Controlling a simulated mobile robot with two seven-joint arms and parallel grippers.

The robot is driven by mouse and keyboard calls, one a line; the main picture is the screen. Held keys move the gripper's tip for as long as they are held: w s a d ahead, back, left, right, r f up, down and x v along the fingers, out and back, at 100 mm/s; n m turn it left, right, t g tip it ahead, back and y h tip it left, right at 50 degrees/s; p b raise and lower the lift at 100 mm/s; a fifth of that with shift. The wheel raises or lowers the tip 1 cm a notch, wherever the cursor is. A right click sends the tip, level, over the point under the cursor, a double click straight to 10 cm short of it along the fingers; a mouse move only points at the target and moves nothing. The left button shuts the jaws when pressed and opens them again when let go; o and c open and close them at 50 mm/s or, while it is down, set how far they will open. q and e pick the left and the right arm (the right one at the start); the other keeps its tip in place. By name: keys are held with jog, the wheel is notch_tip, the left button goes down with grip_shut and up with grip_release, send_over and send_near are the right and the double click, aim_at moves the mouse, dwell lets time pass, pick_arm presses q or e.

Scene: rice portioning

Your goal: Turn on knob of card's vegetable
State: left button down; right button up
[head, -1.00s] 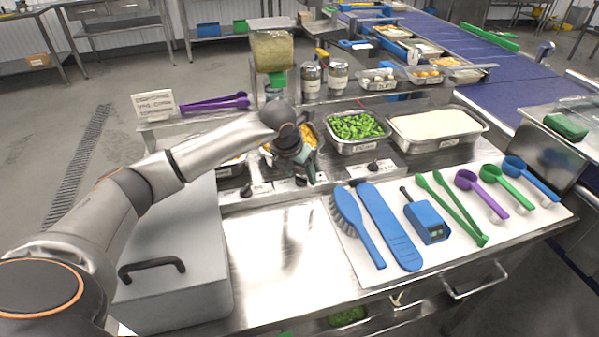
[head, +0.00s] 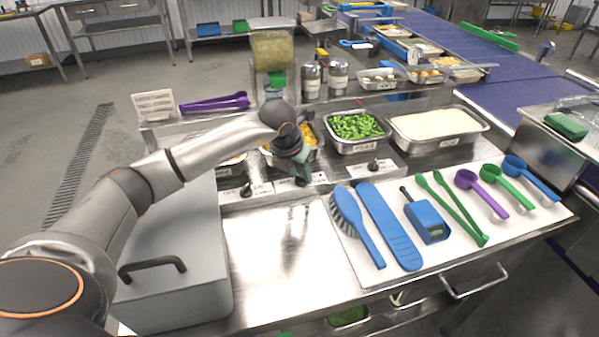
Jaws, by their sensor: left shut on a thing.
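The white card (head: 154,105) stands at the back left; its print is too small to read. Three knobs sit on white plates along the front of the food pans. The left knob (head: 246,190) and right knob (head: 373,166) are free. My left gripper (head: 300,178) points down at the middle knob, below the pan of yellow corn (head: 309,139), and is shut on it. The gripper hides most of this knob, so its angle cannot be seen. A pan of chopped green vegetables (head: 357,127) stands behind the right knob. My right gripper is not in view.
A white mat (head: 462,247) at the right holds a blue brush (head: 356,224), a blue paddle (head: 388,226), a blue thermometer (head: 427,222), green tongs and scoops. A grey lidded box (head: 178,245) stands under my left arm. The steel counter between is bare.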

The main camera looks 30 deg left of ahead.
pick_arm(q)
jog(key=m+h+b, duration=0.1)
jog(key=m, duration=0.2)
jog(key=shift+a, duration=0.2)
jog(key=m+h, duration=0.1)
jog(key=m, duration=0.1)
jog(key=m+g+h+b, duration=0.1)
jog(key=m, duration=0.2)
jog(key=shift+w+a+b, duration=0.15)
jog(key=shift+w+b, duration=0.05)
jog(key=shift+b, duration=0.1)
jog(key=m+g+h, duration=0.1)
jog(key=m, duration=0.3)
jog(key=shift+w+a+b, duration=0.1)
jog(key=shift+b, duration=0.2)
jog(key=m+g, duration=0.1)
jog(key=m, duration=0.2)
jog(key=shift+w+h+b, duration=0.15)
jog(key=shift+h+b, duration=0.2)
jog(key=shift+h, duration=0.05)
jog(key=shift+m+g, duration=0.4)
jog(key=shift+m, duration=0.4)
jog(key=shift+m+b, duration=0.35)
jog(key=shift+m, duration=0.35)
jog(key=shift+r, duration=0.1)
